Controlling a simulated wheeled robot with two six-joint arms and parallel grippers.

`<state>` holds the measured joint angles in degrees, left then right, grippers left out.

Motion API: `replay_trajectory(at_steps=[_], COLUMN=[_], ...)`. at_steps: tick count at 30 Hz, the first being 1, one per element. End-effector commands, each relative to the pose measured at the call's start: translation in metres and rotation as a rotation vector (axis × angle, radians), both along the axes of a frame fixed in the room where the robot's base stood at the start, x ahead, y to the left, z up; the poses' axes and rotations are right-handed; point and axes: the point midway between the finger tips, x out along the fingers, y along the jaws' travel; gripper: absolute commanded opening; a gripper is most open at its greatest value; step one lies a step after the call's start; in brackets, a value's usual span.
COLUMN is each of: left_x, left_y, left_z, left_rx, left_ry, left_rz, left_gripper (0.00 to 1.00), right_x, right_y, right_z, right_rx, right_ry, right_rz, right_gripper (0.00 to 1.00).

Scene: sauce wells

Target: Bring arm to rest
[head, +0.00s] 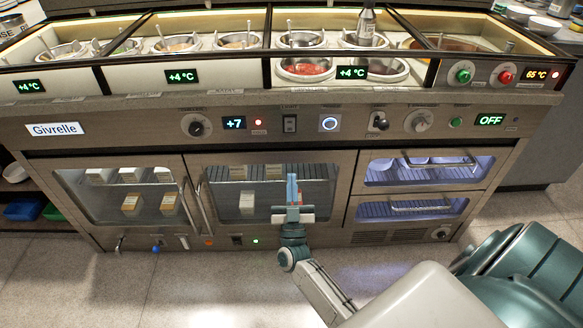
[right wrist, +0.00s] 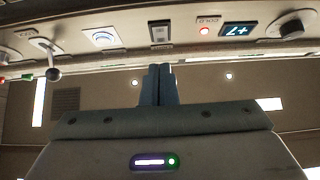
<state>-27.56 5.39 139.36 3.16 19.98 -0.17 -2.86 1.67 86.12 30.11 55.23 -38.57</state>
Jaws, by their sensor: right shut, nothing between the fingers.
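My right gripper (head: 292,188) is in front of the counter's lower glass doors in the head view, with its two blue fingers pointing up and pressed together. The fingers also show closed in the right wrist view (right wrist: 158,85), with nothing between them. My right arm comes in from the lower right. My left gripper is in neither view.
The steel sauce counter (head: 110,135) spans the view, with sauce wells (head: 305,70) along its top. Its front panel carries a black switch (head: 290,124), a dial (head: 196,126) and a lever (head: 379,121). Glass doors (head: 105,190) and drawers (head: 420,208) sit below. The floor (head: 110,280) at lower left is clear.

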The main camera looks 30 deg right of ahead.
Motion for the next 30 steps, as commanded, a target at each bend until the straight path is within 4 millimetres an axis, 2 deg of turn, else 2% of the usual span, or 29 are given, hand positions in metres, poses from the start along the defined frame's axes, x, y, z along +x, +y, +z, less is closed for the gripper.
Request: replay_trajectory(at_steps=[6,23,26,29,30], left_x=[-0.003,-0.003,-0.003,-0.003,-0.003], left_y=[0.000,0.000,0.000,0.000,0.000], left_z=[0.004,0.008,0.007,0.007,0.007], left_rx=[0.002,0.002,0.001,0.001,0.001], left_ry=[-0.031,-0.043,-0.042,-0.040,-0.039], left_rz=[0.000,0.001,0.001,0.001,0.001], left_gripper=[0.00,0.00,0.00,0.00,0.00], right_x=[-0.008,-0.009,-0.014,-0.028,-0.036], right_y=[0.005,0.005,0.008,0.017,0.022], right_z=[-0.012,-0.011,-0.001,0.025,0.040], right_rx=[0.001,0.000,-0.003,-0.013,-0.017], right_ry=[0.000,-0.002,-0.012,-0.035,-0.045], right_rz=[0.001,0.003,0.036,0.118,0.163], right_gripper=[0.00,0.00,0.00,0.00,0.00])
